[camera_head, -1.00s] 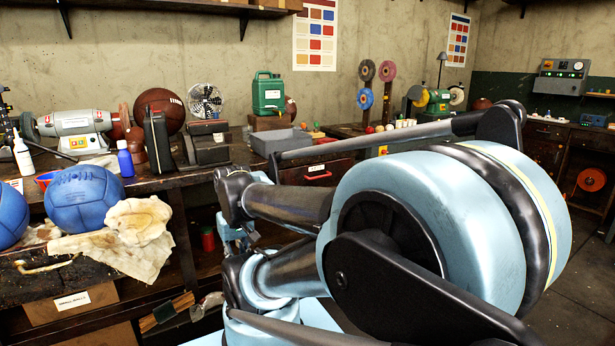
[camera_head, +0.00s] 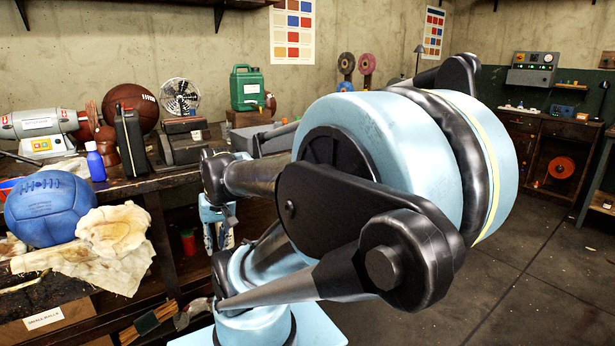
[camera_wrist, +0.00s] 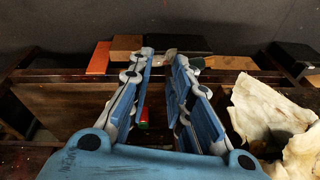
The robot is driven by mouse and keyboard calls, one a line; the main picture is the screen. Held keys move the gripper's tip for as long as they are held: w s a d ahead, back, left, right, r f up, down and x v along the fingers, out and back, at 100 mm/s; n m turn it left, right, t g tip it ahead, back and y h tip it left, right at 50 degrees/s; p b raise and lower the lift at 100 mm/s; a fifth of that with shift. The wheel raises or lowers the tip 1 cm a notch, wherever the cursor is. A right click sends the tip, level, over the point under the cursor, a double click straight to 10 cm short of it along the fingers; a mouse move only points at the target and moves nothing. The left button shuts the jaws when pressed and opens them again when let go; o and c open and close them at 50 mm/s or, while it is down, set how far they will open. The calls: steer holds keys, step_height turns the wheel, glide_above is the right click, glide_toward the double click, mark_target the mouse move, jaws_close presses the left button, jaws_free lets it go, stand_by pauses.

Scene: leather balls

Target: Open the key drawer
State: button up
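My gripper (camera_wrist: 163,55) is open in the wrist view, its two blue-grey fingers apart with nothing held. In the head view, blue parts of my gripper (camera_head: 217,222) show in front of the workbench, partly hidden by my arm. I cannot make out a drawer clearly marked as the key drawer. The bench front behind my arm is hidden in the head view. In the wrist view, a dark wooden bench edge (camera_wrist: 60,75) and a brown wooden panel (camera_wrist: 65,108) lie beyond and beside the fingers.
The workbench carries a blue leather ball (camera_head: 50,208), a stained cloth (camera_head: 110,235), a brown ball (camera_head: 130,105) and a green can (camera_head: 246,88). The cloth also hangs right of my fingers in the wrist view (camera_wrist: 265,115). Open floor (camera_head: 540,240) lies at the right.

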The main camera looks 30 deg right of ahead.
steer(key=w+d+r+m+t+y, duration=0.1)
steer(key=w+d+r+m+y, duration=0.15)
steer(key=w, duration=0.65)
steer(key=w+d+r+m+t+y, duration=0.1)
steer(key=w+d+r+m+t, duration=0.15)
steer(key=w+d, duration=0.6)
steer(key=w+d+r+m+t, duration=0.1)
steer(key=w+d+m+t, duration=0.25)
steer(key=w+d, duration=0.45)
steer(key=s+d+f+m+t+h, duration=0.1)
steer(key=d+f+m+t, duration=0.15)
steer(key=d, duration=0.85)
steer(key=s+d+f+m+t+h, duration=0.1)
steer(key=d+m+t, duration=0.15)
steer(key=d, duration=0.95)
steer(key=s+d+f+m+t+h, duration=0.1)
steer(key=s+d+f+m, duration=0.15)
steer(key=d, duration=0.85)
steer(key=x, duration=1.2)
steer(key=r+x, duration=0.1)
steer(key=x, duration=0.5)
steer(key=shift+w+d, duration=0.15)
steer(key=shift+d, duration=0.15)
